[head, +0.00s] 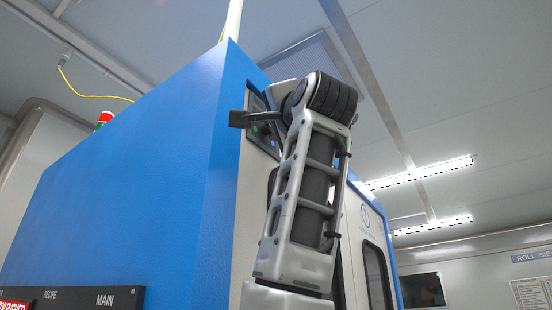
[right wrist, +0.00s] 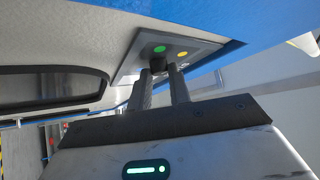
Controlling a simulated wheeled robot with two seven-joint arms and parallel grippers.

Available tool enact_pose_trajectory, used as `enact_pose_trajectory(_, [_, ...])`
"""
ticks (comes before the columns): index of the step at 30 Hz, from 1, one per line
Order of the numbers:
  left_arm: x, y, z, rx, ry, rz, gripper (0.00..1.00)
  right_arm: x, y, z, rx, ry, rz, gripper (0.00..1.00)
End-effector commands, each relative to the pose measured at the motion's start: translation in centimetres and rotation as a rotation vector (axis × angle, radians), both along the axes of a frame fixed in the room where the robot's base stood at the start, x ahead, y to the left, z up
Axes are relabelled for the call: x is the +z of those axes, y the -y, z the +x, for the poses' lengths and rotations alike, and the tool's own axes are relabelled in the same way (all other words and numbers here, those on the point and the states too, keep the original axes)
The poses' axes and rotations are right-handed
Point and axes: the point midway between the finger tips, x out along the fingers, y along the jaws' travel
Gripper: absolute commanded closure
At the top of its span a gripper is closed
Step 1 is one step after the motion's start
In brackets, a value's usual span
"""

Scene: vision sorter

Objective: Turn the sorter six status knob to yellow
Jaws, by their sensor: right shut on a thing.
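The status knob (right wrist: 158,64) is a small dark knob on a grey panel (right wrist: 127,69) in the right wrist view. A green dot (right wrist: 160,49) and a yellow dot (right wrist: 181,54) sit beside it on the panel. My right gripper (right wrist: 162,75) is shut on the knob, with one finger on each side. Which way the knob points cannot be told. In the head view the panel (head: 257,103) is on the sorter's front, and my right arm and gripper cover much of it. My left gripper is not in view.
The sorter's large blue side wall (head: 130,170) fills the left of the head view. Its pale front has dark windows (head: 376,270). A sign board (head: 75,298) stands at the lower left. The room to the right of the machine looks open.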

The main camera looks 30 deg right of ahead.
Motion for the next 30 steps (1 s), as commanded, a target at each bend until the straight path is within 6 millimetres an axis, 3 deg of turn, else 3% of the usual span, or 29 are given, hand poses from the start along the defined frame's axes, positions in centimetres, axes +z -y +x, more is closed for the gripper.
enact_pose_trajectory(15, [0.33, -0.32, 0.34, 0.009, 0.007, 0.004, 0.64, 0.54, -0.36, -0.16, 0.003, -0.149, 0.359, 1.0])
enact_pose_trajectory(30, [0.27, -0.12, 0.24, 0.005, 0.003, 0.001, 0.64, 0.6, -0.38, -0.07, 0.004, -0.19, 0.456, 1.0])
